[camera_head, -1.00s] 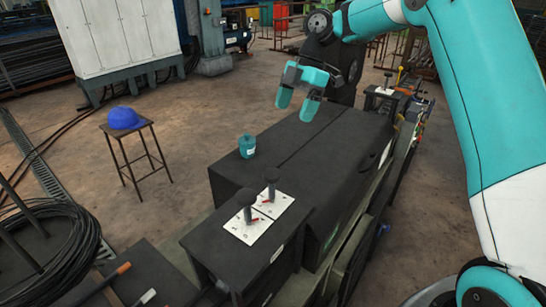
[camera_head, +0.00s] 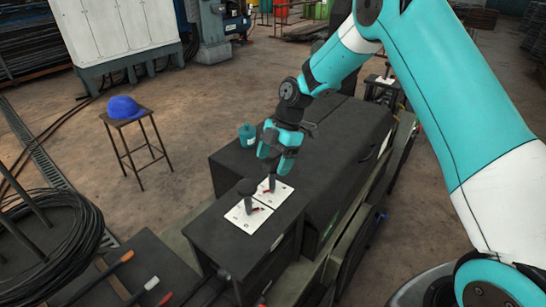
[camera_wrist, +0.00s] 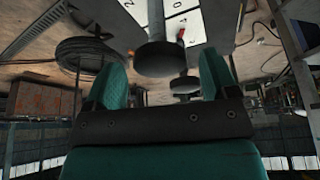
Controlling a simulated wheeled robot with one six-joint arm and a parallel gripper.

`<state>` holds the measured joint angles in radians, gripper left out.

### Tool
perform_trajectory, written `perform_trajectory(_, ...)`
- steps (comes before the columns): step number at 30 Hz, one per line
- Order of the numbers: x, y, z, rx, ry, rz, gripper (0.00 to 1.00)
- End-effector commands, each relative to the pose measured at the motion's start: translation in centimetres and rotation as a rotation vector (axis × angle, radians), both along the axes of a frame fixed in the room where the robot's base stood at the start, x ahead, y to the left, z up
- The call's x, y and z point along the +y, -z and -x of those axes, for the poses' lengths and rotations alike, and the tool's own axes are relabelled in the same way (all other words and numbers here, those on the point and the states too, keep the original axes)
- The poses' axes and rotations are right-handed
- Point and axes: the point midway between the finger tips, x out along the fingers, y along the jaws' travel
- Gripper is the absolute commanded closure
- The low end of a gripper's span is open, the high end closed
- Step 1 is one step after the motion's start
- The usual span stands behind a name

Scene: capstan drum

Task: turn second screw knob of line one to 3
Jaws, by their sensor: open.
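Two dark upright screw knobs stand on white numbered plates with red pointers on a dark cabinet top. In the head view, the near knob (camera_head: 247,188) stands clear on its plate (camera_head: 240,221). The far knob (camera_head: 271,180) is partly hidden by my gripper (camera_head: 276,161), which hangs over it with its teal fingers apart. In the wrist view, a dark knob (camera_wrist: 160,56) shows large just beyond the gap between my open fingers (camera_wrist: 162,84), and I cannot tell whether they touch it. A smaller dark knob (camera_wrist: 185,84) shows farther off. The pointer readings are too small to tell.
A teal jar (camera_head: 247,135) stands on the larger dark housing (camera_head: 340,150) behind my gripper. A stool (camera_head: 138,146) with a blue helmet (camera_head: 123,107) stands at left. Coiled cable (camera_head: 62,235) and tools lie at lower left. Floor between is free.

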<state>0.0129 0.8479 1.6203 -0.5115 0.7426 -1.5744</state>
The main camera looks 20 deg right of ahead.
Motion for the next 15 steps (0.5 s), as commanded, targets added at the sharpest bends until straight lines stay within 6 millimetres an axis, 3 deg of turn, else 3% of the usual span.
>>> perform_trajectory(11,0.19,0.56,0.09,0.000,0.000,0.000,0.20)
perform_trajectory(15,0.19,0.54,0.08,0.000,0.000,0.000,0.52)
